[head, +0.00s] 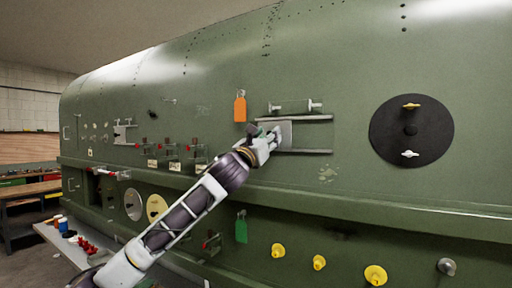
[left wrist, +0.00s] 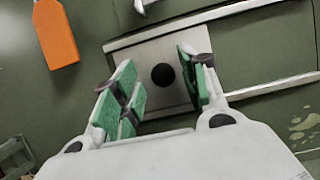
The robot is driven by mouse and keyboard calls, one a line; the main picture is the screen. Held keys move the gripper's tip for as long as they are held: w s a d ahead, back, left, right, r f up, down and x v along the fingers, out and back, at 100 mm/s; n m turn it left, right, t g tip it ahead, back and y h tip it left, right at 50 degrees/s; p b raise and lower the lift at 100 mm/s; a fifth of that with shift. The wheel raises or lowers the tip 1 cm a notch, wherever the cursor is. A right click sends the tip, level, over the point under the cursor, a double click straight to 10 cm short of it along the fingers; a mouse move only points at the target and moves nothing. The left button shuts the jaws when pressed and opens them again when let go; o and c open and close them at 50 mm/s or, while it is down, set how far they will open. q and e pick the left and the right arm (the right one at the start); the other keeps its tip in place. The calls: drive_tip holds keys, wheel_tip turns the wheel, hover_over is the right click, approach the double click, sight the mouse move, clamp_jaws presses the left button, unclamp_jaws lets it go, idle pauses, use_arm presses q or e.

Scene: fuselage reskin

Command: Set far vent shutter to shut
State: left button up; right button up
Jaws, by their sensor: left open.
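A grey sliding shutter plate (head: 286,136) sits at the left end of two horizontal rails (head: 312,152) on the green fuselage side. In the left wrist view the plate (left wrist: 135,50) carries a round black knob (left wrist: 163,75). My left gripper (head: 267,136) is at this plate. In the left wrist view its green-padded fingers (left wrist: 158,78) are open, one on each side of the knob, with gaps showing. A smaller railed plate (head: 123,132) is farther off along the fuselage at left. I cannot tell which shutter the task means. My right gripper is not in view.
An orange tag (head: 240,108) hangs left of the rails, also in the left wrist view (left wrist: 56,35). Two pale fittings stick out above the rails. A black disc (head: 411,140) with two handles is at right. Yellow knobs (head: 319,262) and a green tag (head: 241,229) are below.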

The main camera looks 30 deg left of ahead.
use_arm(q)
drive_tip(key=v, duration=1.1)
drive_tip(key=shift+s+a, duration=0.15)
drive_tip(key=shift+s, duration=0.25)
drive_tip(key=shift+f, duration=0.15)
idle(0.5)
